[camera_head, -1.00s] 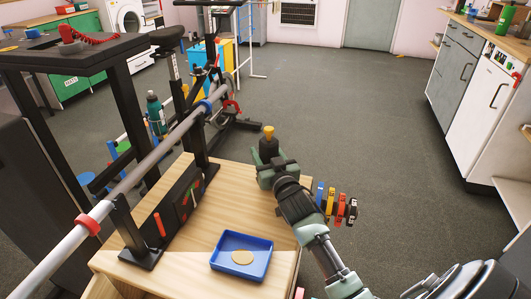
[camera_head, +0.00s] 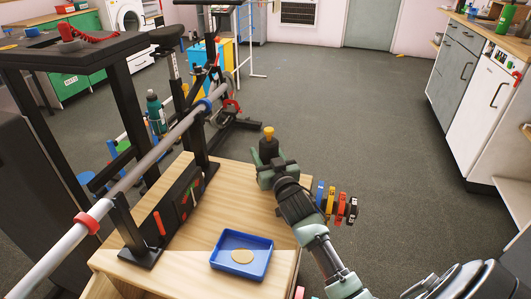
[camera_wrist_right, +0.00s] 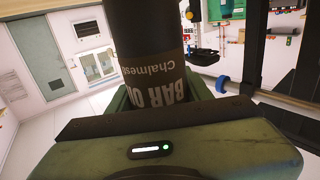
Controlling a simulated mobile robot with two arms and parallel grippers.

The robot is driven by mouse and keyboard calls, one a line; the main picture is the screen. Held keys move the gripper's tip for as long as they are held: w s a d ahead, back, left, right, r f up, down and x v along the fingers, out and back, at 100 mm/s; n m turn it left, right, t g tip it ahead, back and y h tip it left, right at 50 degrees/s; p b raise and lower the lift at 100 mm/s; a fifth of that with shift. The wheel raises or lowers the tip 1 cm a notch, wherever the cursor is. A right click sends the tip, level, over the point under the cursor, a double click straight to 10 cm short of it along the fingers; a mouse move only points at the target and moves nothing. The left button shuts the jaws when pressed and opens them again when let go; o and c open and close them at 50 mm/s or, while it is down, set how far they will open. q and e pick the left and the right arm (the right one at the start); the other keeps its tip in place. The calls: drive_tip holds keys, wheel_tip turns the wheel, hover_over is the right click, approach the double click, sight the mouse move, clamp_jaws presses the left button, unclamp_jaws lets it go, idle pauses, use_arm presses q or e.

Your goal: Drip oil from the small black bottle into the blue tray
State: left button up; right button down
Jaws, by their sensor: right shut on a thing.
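The small black bottle (camera_head: 268,148) with a yellow cap is held upright at the far right end of the wooden bench top. My right gripper (camera_head: 270,168) is shut on it; in the right wrist view the bottle (camera_wrist_right: 150,55) rises between the fingers with its "BAR O..." lettering upside down. Whether the bottle's base touches the bench is hidden. The blue tray (camera_head: 262,271) lies near the front of the bench, below and left of the gripper, with a flat tan disc (camera_head: 243,256) of something in it. My left gripper is not in view.
A long metal bar (camera_head: 160,145) on black stands runs along the bench's left side. Several coloured rolls (camera_head: 338,202) hang at the bench's right edge, beside my right arm. Bare wood (camera_head: 215,215) lies between bottle and tray.

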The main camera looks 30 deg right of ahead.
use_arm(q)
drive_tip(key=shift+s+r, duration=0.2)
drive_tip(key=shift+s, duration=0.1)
use_arm(e)
drive_tip(key=shift+f, duration=0.1)
drive_tip(key=c, duration=0.6)
unclamp_jaws()
drive_tip(key=shift+o, duration=0.2)
drive_tip(key=shift+f, duration=0.15)
drive_tip(key=shift+s+a, duration=0.1)
drive_tip(key=shift+s, duration=0.15)
drive_tip(key=p+v, duration=0.1)
drive_tip(key=v, duration=0.6)
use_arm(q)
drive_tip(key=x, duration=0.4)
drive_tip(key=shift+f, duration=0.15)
use_arm(e)
drive_tip(key=shift+s, duration=0.15)
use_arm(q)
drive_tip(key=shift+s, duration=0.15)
use_arm(e)
drive_tip(key=shift+s, duration=0.1)
